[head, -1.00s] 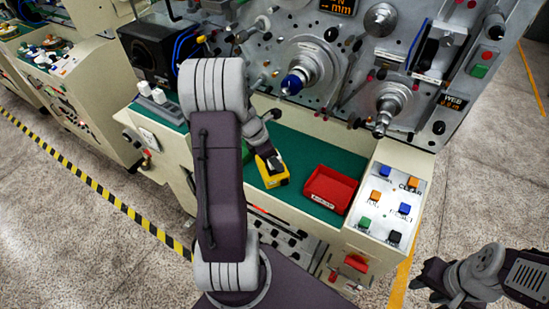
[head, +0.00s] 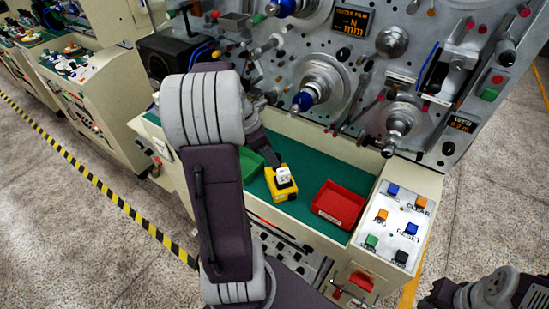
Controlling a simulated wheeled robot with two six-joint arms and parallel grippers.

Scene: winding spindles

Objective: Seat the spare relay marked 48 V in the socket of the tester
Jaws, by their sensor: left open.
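The yellow tester (head: 281,191) stands on the green bench top, left of the red tray. A small white block (head: 284,174), which looks like a relay, sits upright on top of the tester, where the socket appears to be. Its marking is too small to read, and I cannot tell how deep it sits. My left gripper (head: 272,147) is open, just behind and above the white block, apart from it and partly hidden by my arm. My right gripper (head: 446,294) is at the bottom right, far from the tester; its fingers do not show clearly.
A red tray (head: 338,205) lies right of the tester, and a green tray (head: 250,163) lies left, partly behind my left arm. A button panel (head: 393,222) is at the right. The machine face with spindles (head: 322,82) rises behind the bench. Some green bench top is bare.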

